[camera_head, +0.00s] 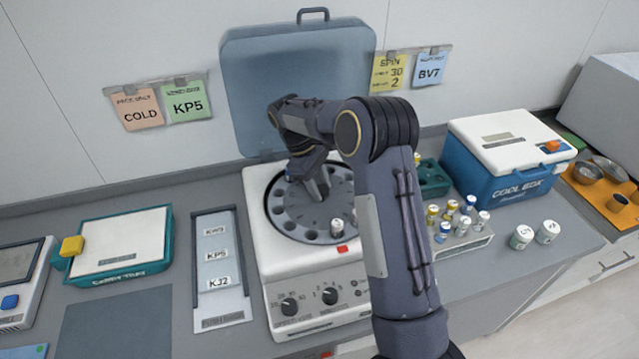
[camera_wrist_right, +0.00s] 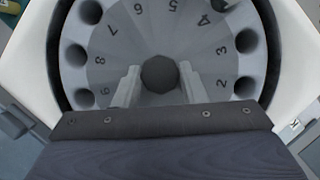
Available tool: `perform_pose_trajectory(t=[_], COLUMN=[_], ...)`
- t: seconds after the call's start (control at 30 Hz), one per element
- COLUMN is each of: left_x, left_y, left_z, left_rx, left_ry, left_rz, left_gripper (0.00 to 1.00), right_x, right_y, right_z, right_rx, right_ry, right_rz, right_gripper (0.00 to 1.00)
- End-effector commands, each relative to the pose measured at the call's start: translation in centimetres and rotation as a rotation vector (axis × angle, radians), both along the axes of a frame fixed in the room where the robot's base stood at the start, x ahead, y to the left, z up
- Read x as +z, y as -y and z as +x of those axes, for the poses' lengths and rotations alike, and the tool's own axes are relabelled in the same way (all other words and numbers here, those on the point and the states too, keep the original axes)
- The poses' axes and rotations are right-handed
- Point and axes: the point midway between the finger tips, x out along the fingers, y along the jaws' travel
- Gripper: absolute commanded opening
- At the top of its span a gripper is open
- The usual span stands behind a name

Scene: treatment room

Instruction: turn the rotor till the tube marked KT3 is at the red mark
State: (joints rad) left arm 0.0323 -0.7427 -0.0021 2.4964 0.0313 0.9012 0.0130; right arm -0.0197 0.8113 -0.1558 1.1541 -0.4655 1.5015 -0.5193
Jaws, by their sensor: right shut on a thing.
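The centrifuge (camera_head: 262,240) stands open with its blue lid raised. Its grey rotor (camera_head: 295,208) has numbered holes, and the numbers show in the wrist view (camera_wrist_right: 130,45). My right gripper (camera_head: 318,192) reaches down to the rotor's middle; in the wrist view its fingers (camera_wrist_right: 160,88) are shut on the dark centre knob (camera_wrist_right: 160,73). A pale-capped tube (camera_head: 337,228) sits in a hole close to the red mark (camera_head: 342,248) on the front rim; its marking is unreadable. My arm hides the rotor's right side. My left gripper is out of view.
A rack (camera_head: 465,240) of capped vials stands right of the centrifuge, with two white jars (camera_head: 521,237) beside it. A blue cool box (camera_head: 500,165) is behind them. A label board (camera_head: 220,265) and a teal-edged box (camera_head: 120,245) lie to the left.

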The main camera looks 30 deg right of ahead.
Motion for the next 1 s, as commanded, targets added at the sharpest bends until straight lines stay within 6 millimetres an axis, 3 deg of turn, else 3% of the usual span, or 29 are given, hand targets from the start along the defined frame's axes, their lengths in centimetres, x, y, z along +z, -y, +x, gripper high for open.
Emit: perform_pose_trajectory(t=[0.67,0.7,0.83,1.0], left_x=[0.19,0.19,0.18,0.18], left_y=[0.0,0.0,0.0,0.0], left_z=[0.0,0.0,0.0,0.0], left_rx=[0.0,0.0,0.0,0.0], left_ry=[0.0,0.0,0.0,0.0], left_rz=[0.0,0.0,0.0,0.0], left_gripper=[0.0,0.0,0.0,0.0], right_x=[0.13,0.13,0.1,0.05], right_y=[0.02,0.02,0.01,0.02], right_z=[0.12,0.12,0.09,0.05], right_rx=[-0.034,-0.033,-0.034,-0.033], right_ry=[0.005,0.005,0.004,0.002], right_rz=[-0.001,0.0,0.0,0.0], right_gripper=[0.0,0.4,0.57,0.59])
